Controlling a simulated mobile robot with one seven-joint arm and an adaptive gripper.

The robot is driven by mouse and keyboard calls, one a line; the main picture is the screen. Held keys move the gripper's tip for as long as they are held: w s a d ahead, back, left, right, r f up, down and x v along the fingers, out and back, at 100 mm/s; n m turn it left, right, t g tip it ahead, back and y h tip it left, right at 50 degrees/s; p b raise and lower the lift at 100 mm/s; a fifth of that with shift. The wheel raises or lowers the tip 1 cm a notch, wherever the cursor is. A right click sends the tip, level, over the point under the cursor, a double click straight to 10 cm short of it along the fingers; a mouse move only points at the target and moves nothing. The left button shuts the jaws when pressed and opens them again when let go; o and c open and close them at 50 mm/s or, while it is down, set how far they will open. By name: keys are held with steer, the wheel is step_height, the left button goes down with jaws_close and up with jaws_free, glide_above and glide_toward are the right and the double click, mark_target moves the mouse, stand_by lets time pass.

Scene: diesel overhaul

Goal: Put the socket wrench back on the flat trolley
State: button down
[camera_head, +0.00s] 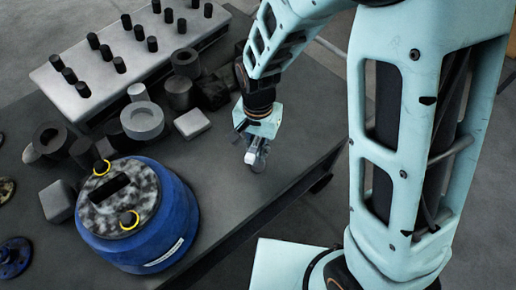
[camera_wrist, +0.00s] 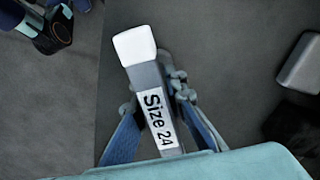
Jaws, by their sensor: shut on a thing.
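My gripper (camera_head: 257,152) is shut on the socket wrench (camera_wrist: 157,108), a grey bar with a white end and a "Size 24" label. In the wrist view, the fingers (camera_wrist: 155,120) stand on either side of it, and its near end is hidden behind my gripper's housing. In the head view, only its small pale end (camera_head: 250,158) shows clearly. The gripper is over the bare right part of a dark flat top (camera_head: 235,195), possibly the flat trolley. I cannot tell whether the wrench touches that top.
A blue round canister (camera_head: 150,235) with yellow rings stands left of my gripper. A pale rack (camera_head: 125,75) with several black pegs lies behind. Rings, cylinders and a light block (camera_head: 192,123) sit between them. The top's right edge is close to my gripper, with floor beyond.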

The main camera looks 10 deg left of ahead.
mark_target(258, 138)
steer(key=shift+f, duration=0.25)
steer(key=c, duration=1.3)
jaws_free()
steer(key=shift+r, duration=0.15)
step_height(258, 138, up, 9)
steer(key=p, duration=0.7)
